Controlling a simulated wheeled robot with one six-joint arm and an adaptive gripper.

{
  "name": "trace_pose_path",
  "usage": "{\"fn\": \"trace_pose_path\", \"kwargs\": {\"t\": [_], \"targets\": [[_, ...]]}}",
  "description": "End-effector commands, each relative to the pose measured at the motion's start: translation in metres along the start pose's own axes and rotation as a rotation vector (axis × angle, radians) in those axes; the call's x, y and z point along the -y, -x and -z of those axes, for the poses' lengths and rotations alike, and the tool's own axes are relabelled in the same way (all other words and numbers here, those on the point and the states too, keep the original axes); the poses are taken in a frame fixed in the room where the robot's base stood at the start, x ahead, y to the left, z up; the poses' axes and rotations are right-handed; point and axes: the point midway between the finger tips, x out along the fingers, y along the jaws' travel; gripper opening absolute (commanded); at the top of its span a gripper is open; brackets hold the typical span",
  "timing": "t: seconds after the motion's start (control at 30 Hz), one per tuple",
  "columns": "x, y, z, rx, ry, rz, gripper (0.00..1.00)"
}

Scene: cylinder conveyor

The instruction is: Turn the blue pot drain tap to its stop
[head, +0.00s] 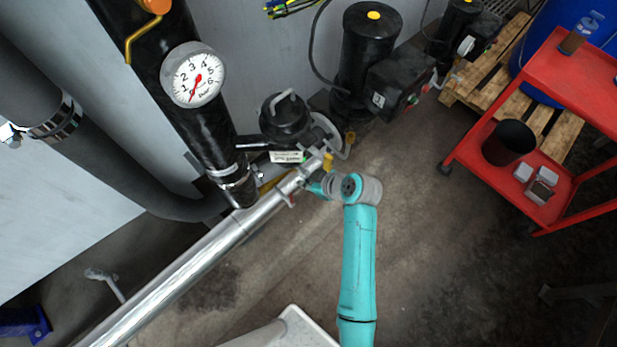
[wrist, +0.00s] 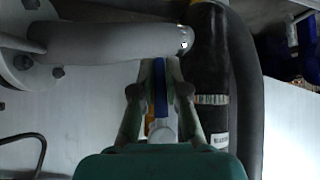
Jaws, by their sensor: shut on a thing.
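In the wrist view the blue tap handle (wrist: 160,88) is a narrow upright blue strip between my gripper's two fingers. My gripper (wrist: 159,72) is shut on it, one finger on each side. A pale round part shows just below the blue strip, with a bit of orange beside it. In the head view my gripper (head: 314,187) reaches in from the right, beside the end of the shiny metal pipe (head: 225,236). My own wrist covers much of that spot, so the handle's angle cannot be told there.
A black pot-shaped unit (head: 286,121) and a black pump (head: 369,50) stand close behind my gripper. A pressure gauge (head: 193,75) sits on the black pipe at left. A red trolley (head: 571,85) stands at right. The floor between is clear.

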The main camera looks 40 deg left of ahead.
Motion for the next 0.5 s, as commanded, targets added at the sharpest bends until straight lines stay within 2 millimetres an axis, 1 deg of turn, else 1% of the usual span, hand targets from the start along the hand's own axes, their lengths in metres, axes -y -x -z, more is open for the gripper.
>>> {"fn": "trace_pose_path", "kwargs": {"t": [0.03,0.5], "targets": [[0.0018,-0.001,-0.0024,0.001,-0.014,0.014,0.0],[0.0054,-0.0016,-0.0028,-0.007,-0.047,0.048,0.0]]}}
